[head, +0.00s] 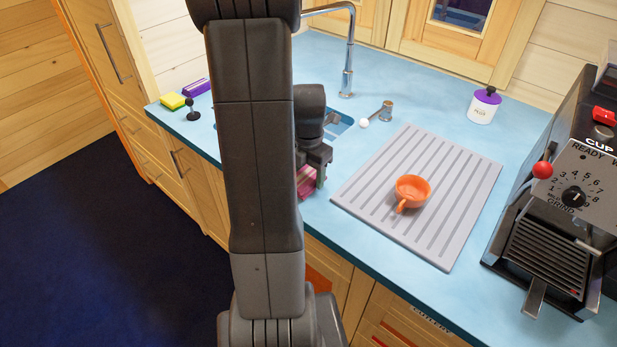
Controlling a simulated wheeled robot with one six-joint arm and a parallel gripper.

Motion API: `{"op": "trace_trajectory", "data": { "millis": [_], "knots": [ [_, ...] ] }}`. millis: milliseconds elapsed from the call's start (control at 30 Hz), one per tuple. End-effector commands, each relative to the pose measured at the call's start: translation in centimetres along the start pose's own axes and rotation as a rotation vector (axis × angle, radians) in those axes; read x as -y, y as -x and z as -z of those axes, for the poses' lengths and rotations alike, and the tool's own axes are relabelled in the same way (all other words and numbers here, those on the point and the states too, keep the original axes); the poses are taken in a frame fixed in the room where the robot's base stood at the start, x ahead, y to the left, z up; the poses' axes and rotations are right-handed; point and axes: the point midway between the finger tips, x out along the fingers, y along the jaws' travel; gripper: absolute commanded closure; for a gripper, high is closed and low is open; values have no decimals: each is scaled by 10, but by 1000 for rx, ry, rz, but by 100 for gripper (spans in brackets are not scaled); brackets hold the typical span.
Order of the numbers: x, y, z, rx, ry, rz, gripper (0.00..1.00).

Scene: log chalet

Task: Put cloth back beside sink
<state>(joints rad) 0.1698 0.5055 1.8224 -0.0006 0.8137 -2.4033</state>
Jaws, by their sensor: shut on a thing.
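My gripper (315,168) is at the counter's front edge, just right of my arm, which hides part of it. It is shut on a small pink and dark red striped thing, which looks like the cloth (307,183). The cloth is mostly hidden by the gripper and arm. I cannot tell whether it touches the counter. The sink (342,124) lies just behind the gripper, set into the blue counter (420,97). My arm covers much of the sink. A curved metal tap (347,75) stands behind it.
A grey ribbed draining mat (455,220) with an orange cup (411,191) lies right of the gripper. A yellow sponge (172,101) and a purple item (196,88) lie at the far left. A coffee grinder (560,215) and a purple-lidded jar (483,106) stand at right.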

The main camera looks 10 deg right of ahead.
Motion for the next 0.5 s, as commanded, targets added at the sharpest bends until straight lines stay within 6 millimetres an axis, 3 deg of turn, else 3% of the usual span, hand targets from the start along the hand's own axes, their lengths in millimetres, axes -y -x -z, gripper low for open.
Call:
{"op": "trace_trajectory", "data": {
  "millis": [133,500],
  "knots": [
    [0,-17,0,-2,0,2,67],
    [0,-22,0,0,-1,0,67]
  ]
}}
